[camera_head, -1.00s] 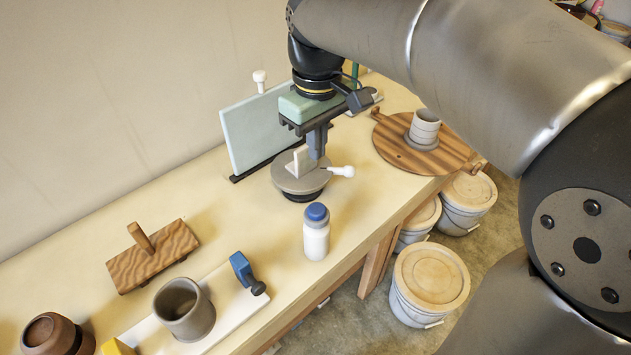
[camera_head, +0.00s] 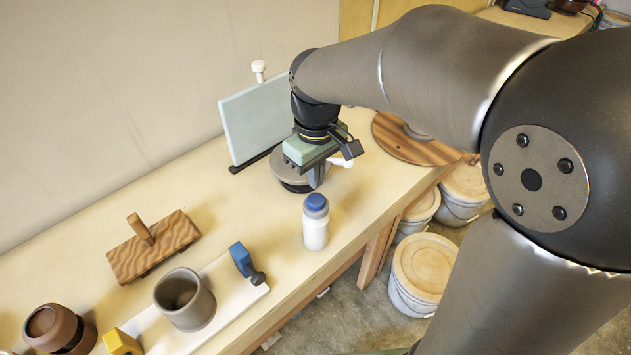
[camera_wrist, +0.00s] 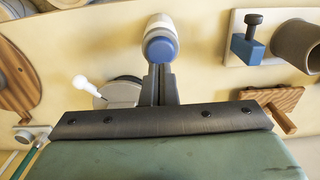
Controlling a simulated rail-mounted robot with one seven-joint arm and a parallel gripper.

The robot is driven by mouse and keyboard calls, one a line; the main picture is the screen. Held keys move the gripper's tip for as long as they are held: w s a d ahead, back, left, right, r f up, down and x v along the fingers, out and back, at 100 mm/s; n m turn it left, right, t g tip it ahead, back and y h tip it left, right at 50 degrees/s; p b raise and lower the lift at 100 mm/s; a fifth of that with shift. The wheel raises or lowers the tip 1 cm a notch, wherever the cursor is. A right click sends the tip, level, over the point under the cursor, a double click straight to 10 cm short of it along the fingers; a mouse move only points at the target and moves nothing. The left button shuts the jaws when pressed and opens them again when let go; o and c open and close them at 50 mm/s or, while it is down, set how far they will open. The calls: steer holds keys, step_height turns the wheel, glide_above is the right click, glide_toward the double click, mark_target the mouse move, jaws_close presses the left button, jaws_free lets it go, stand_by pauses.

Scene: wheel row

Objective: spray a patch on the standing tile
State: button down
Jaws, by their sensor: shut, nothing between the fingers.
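The standing tile (camera_head: 255,120) is a pale blue-green panel upright in a dark foot near the wall. A white bottle with a blue cap (camera_head: 316,222) stands upright on the bench; it also shows in the wrist view (camera_wrist: 159,44). My gripper (camera_head: 316,178) is shut and empty, pointing down between the grey turntable and the bottle. In the wrist view its fingers (camera_wrist: 160,85) overlap the bottle's near side; I cannot tell whether they touch it. My gripper hides part of the grey turntable (camera_head: 287,180). A white-knobbed piece (camera_wrist: 82,83) sticks out beside the turntable.
A round wooden board (camera_head: 400,142) lies at the right. A wooden block with a handle (camera_head: 152,246), a grey cup (camera_head: 184,300) on a white board, a blue clamp (camera_head: 243,261) and brown bowls (camera_head: 58,329) stand at the left. Lidded buckets (camera_head: 424,268) stand below the bench edge.

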mark_target(316, 198)
steer(key=shift+f, duration=1.9)
step_height(316, 198, down, 2)
steer(key=shift+f+b, duration=0.1)
steer(key=shift+b, duration=0.5)
step_height(316, 198, up, 15)
steer(key=p, duration=0.3)
steer(key=shift+f, duration=0.2)
steer(key=s+d+f+m, duration=0.3)
steer(key=s+d+f, duration=0.2)
steer(key=s, duration=0.2)
steer(key=s+d+f+m, duration=0.4)
steer(key=s+d+f, duration=0.2)
steer(key=s, duration=0.2)
